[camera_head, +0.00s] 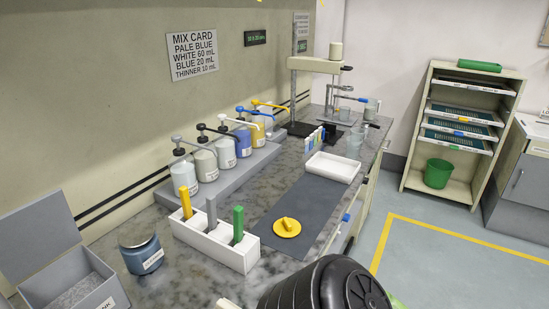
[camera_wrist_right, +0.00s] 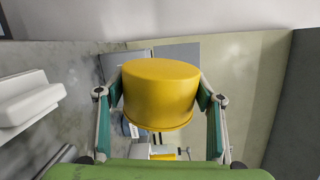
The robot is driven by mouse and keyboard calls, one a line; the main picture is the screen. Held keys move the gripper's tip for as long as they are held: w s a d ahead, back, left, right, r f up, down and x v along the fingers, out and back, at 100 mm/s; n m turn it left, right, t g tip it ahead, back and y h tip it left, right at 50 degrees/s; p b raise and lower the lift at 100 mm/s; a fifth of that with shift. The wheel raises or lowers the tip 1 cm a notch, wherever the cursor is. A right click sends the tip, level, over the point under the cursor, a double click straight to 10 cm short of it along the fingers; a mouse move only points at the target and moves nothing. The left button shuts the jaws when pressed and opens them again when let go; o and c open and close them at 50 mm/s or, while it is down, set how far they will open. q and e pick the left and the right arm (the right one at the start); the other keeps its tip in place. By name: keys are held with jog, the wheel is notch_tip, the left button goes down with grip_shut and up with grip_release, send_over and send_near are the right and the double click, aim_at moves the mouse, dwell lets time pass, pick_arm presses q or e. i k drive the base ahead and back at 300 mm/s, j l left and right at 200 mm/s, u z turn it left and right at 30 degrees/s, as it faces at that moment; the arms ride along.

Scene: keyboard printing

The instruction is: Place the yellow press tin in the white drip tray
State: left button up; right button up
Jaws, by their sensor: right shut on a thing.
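The yellow press tin (camera_wrist_right: 160,92) shows in the right wrist view. My right gripper (camera_wrist_right: 160,100) is shut on it, with a green-padded finger on each side. In the head view my dark right arm fills the lower middle, and neither the tin nor the fingers can be made out. The white drip tray (camera_head: 333,167) lies on the counter past the far end of the dark mat and looks empty. A white tray-like edge (camera_wrist_right: 28,98) shows at the left of the right wrist view, apart from the tin. My left gripper is not in view.
A yellow disc with a raised grip (camera_head: 287,227) lies on the dark mat (camera_head: 312,200). A white holder (camera_head: 215,240) with coloured sticks stands left of it. Pump bottles (camera_head: 204,165) line the wall side. A blue-grey jar (camera_head: 142,254) and grey box (camera_head: 75,285) stand at the near left.

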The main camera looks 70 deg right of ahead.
aim_at(344, 173)
jog(key=k+l+z, duration=0.1)
jog(key=l, duration=0.35)
jog(key=k+l+z, duration=0.1)
jog(key=k+l, duration=0.15)
jog(key=l, duration=0.25)
jog(key=k+l, duration=0.1)
jog(key=l, duration=0.35)
jog(key=k+l+z, duration=0.15)
jog(key=l, duration=0.35)
jog(key=k+l+z, duration=0.1)
jog(key=l, duration=0.4)
jog(key=k+l+z, duration=0.1)
jog(key=l, duration=0.4)
jog(key=k+l+z, duration=0.1)
jog(key=l, duration=0.45)
